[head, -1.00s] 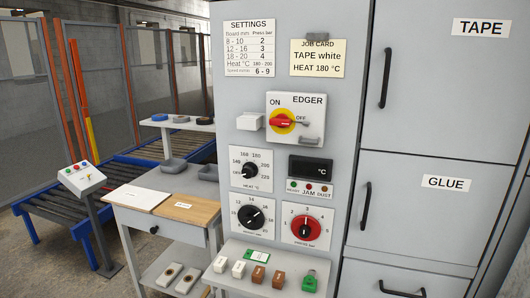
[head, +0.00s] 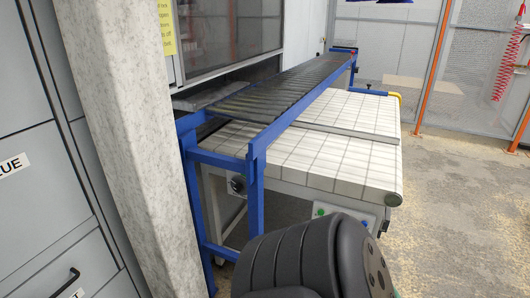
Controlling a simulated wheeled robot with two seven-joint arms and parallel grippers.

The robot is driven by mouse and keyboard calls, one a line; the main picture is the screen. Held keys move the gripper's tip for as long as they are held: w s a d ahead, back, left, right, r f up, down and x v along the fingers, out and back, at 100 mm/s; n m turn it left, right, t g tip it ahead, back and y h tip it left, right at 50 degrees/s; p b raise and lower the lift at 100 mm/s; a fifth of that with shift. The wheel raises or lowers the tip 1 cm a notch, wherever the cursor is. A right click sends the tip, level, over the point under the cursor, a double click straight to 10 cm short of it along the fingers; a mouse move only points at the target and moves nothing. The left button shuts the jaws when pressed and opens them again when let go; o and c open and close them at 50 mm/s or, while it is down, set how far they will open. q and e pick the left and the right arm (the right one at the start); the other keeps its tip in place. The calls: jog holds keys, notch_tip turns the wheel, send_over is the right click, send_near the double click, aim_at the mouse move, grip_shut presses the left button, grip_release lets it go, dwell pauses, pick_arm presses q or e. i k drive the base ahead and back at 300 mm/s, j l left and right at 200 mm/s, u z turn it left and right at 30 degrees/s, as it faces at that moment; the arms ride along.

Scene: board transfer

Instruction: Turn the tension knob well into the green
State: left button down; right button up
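A dark round knob or dial (head: 237,184) sits low on the near side of the belt table, just behind the blue frame's leg. It is small, and I cannot tell whether it is the tension knob. No green zone or scale can be made out on it. A white control box (head: 345,216) with a green button (head: 320,211) is under the table's near right end, partly hidden by my dark arm link at the bottom. Neither of my grippers is in view.
A belt table (head: 345,150) with a pale gridded top stands ahead. A blue-framed roller conveyor (head: 290,88) runs along its left. A grey post (head: 125,120) and cabinets (head: 25,190) stand at left. Concrete floor (head: 455,200) is clear at right, before a mesh fence.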

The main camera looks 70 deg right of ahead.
aim_at(238, 184)
jog(key=z, duration=0.45)
jog(key=i+z, duration=0.15)
jog(key=z, duration=0.75)
jog(key=i+z, duration=0.15)
jog(key=z, duration=0.75)
jog(key=i, duration=0.05)
